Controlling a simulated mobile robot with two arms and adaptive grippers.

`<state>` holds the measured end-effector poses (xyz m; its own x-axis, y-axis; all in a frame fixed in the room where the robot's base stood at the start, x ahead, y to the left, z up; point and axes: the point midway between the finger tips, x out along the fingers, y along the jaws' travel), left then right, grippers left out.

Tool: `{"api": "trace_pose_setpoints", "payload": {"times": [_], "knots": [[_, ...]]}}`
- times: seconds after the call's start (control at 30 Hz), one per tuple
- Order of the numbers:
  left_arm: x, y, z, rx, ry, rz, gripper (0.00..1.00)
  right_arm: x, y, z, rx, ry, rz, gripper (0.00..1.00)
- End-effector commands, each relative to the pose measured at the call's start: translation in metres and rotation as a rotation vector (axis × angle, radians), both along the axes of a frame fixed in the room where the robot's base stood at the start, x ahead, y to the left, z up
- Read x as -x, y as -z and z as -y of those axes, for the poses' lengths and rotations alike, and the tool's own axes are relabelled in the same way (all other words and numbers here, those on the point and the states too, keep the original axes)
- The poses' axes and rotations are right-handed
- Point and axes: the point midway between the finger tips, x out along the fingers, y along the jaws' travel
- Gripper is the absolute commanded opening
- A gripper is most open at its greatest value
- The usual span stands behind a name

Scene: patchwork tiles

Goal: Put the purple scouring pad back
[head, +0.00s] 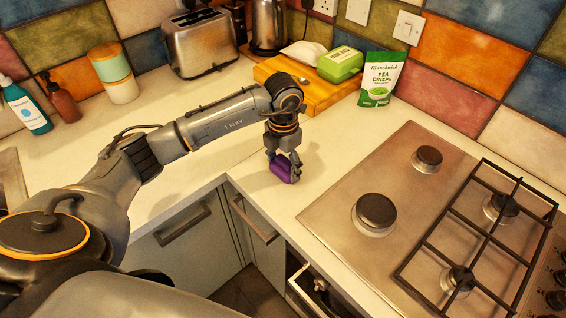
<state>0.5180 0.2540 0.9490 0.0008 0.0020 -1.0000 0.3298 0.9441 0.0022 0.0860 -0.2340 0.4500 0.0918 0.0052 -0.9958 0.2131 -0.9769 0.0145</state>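The purple scouring pad (281,171) is at the end of my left arm, above or on the pale worktop near its inner corner, left of the hob. My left gripper (284,164) points down with its fingers around the pad and looks shut on it. The fingers hide part of the pad. I cannot tell whether the pad touches the worktop. My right gripper is not in view.
The gas hob (340,207) fills the right. A drawer (312,295) below appears open. A toaster (201,43) and bottles stand behind.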

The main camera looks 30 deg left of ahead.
Motion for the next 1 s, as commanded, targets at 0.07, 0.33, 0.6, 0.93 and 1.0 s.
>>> {"api": "trace_pose_setpoints", "payload": {"times": [0.07, 0.33, 0.6, 0.93, 1.0], "knots": [[0.0, 0.0, 0.0, 0.0, 0.0, 0.0, 0.88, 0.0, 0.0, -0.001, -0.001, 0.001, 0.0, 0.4], [0.0, 0.0, 0.0, 0.0, 0.0, -0.001, 0.93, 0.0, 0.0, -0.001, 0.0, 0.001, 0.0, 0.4], [-0.001, -0.013, 0.0, -0.001, 0.0, 0.003, 0.93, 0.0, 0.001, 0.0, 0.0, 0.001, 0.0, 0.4], [-0.001, -0.081, 0.0, 0.0, 0.001, 0.006, 0.93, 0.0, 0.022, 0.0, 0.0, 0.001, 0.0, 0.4], [-0.001, -0.094, 0.0, 0.0, -0.001, 0.005, 0.93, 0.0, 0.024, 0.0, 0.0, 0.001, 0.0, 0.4]]}}
